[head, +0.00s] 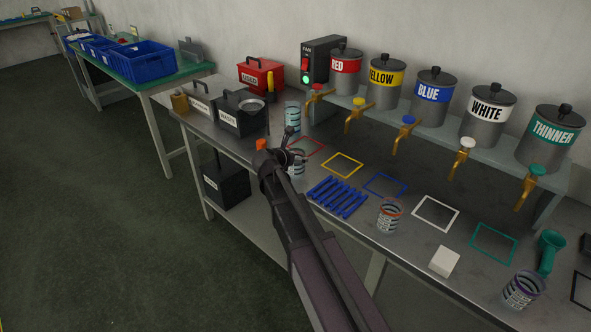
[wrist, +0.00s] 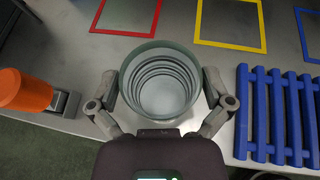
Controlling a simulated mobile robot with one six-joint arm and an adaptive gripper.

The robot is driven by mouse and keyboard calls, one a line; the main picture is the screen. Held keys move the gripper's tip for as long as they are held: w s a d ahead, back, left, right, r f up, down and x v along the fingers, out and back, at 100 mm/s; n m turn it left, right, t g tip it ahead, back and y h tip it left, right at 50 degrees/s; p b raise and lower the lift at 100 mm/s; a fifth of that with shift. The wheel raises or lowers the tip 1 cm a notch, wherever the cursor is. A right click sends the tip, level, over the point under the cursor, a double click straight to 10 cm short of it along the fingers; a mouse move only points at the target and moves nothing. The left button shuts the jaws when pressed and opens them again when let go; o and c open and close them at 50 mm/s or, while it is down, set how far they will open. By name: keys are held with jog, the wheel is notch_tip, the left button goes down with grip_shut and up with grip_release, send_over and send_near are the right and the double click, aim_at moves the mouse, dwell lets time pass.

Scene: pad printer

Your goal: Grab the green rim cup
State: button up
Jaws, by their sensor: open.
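A cup with a dull green rim (wrist: 162,48) stands upright on the bench between the fingers of my gripper (wrist: 160,86) in the wrist view. I look down into it, and its ribbed, pale inside appears empty. My gripper is open, with one finger on each side of the cup; whether they touch it is hard to tell. In the head view the cup (head: 298,166) is partly hidden behind my gripper (head: 286,150).
An orange-ended object (wrist: 24,90) lies left of the cup and a blue slatted rack (wrist: 268,115) right of it. Other cups stand behind (head: 293,115), to the right with an orange rim (head: 389,216), and at far right with a purple rim (head: 522,290). Paint tanks (head: 434,93) line the back.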

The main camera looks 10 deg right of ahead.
jog(key=shift+x, duration=0.9)
jog(key=c, duration=0.9)
